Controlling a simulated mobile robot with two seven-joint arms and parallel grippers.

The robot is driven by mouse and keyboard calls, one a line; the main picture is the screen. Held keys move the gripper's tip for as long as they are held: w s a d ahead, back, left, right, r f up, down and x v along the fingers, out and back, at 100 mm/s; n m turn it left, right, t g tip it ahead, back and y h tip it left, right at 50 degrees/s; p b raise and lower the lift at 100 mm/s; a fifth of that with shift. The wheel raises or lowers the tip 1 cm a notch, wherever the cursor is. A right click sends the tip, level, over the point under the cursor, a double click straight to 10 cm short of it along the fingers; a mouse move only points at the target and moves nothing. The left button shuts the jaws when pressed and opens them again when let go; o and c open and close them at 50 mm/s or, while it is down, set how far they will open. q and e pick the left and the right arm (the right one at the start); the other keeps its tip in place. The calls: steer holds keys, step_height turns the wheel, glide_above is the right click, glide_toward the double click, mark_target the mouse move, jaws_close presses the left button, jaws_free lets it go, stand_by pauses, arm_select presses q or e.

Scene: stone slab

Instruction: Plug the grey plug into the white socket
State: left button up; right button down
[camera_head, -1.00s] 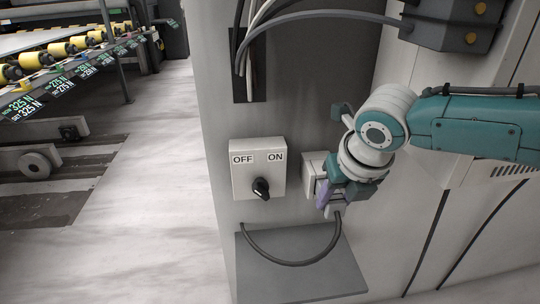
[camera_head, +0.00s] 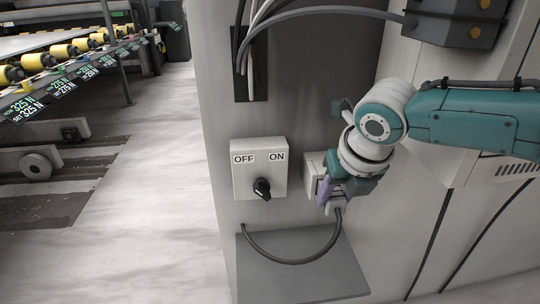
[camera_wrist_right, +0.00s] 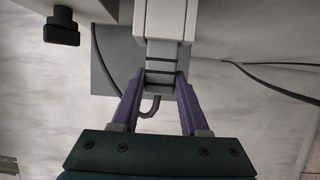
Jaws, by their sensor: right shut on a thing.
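The white socket (camera_head: 309,166) is a box on the grey cabinet wall, partly hidden by my right gripper in the head view. In the right wrist view the socket (camera_wrist_right: 165,18) is at top centre. My right gripper (camera_head: 326,198) is shut on the grey plug (camera_wrist_right: 161,52), its purple fingers (camera_wrist_right: 160,82) on either side. The plug is in line with the socket and right against or very near its face; I cannot tell how far in it is. In the head view the plug (camera_head: 335,205) shows below the fingers with its dark cable. My left gripper is not in view.
A white OFF/ON switch box (camera_head: 259,168) with a black knob (camera_head: 262,188) is just left of the socket. The plug's cable (camera_head: 290,262) loops over a grey ledge (camera_head: 305,278). Thick cables (camera_head: 300,14) run above.

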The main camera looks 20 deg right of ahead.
steer(key=shift+w, duration=0.3)
steer(key=shift+c, duration=1.7)
jaws_free()
steer(key=shift+s+r+p, duration=0.2)
steer(key=shift+s+p, duration=0.3)
steer(key=shift+p, duration=0.15)
steer(key=s+a+p, duration=0.2)
steer(key=s+p, duration=0.6)
steer(key=shift+s+f, duration=0.2)
steer(key=shift+s, duration=0.2)
